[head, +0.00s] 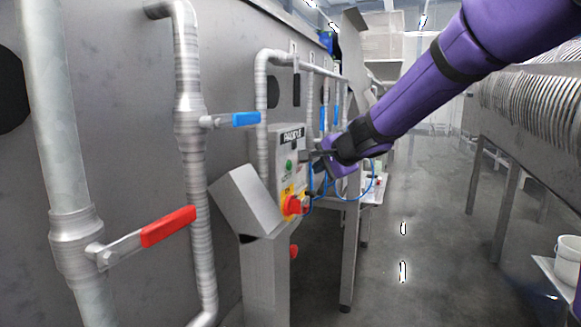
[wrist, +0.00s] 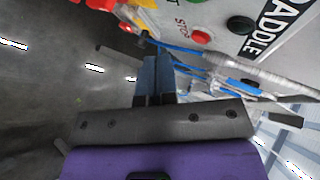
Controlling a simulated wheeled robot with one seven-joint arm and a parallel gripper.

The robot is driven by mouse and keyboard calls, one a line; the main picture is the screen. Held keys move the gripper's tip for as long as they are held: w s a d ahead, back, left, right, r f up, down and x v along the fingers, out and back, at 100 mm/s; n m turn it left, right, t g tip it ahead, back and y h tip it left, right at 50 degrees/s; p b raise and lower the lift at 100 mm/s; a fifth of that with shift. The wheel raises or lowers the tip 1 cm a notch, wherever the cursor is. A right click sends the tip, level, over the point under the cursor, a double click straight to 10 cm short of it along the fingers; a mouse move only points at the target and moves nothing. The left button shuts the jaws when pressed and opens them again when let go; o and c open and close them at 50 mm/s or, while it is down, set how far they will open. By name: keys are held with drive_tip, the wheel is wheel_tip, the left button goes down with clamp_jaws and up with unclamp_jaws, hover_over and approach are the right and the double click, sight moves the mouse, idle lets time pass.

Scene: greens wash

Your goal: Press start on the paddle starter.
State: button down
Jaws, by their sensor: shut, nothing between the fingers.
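In the wrist view, the starter face (wrist: 278,48) fills the upper right, with a red button (wrist: 201,37) by the word STOP and a black knob (wrist: 240,24). My gripper (head: 309,155) is shut and empty, just right of the box face in the head view. Its fingers (wrist: 154,62) point toward the box; I cannot tell whether they touch it.
Blue cables (head: 350,197) loop below my gripper. A blue-handled valve (head: 245,119) and a red-handled valve (head: 168,226) stick out from pipes at left. A slanted grey box (head: 247,202) stands left of the emergency stop. The aisle floor (head: 405,240) at right is clear.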

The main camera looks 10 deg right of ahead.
drive_tip(key=shift+w+a, duration=0.55)
drive_tip(key=shift+a, duration=0.3)
drive_tip(key=shift+w+a, duration=0.55)
drive_tip(key=shift+a, duration=0.25)
drive_tip(key=shift+w, duration=0.1)
idle(0.8)
drive_tip(key=shift+w+a, duration=0.15)
drive_tip(key=shift+a, duration=0.15)
drive_tip(key=shift+w+a, duration=0.3)
drive_tip(key=shift+a, duration=0.1)
idle(1.1)
drive_tip(key=shift+s+d, duration=0.55)
drive_tip(key=shift+d, duration=0.15)
drive_tip(key=shift+d, duration=0.1)
drive_tip(key=s+d, duration=0.1)
drive_tip(key=d, duration=0.1)
drive_tip(key=s+d, duration=0.2)
idle(0.5)
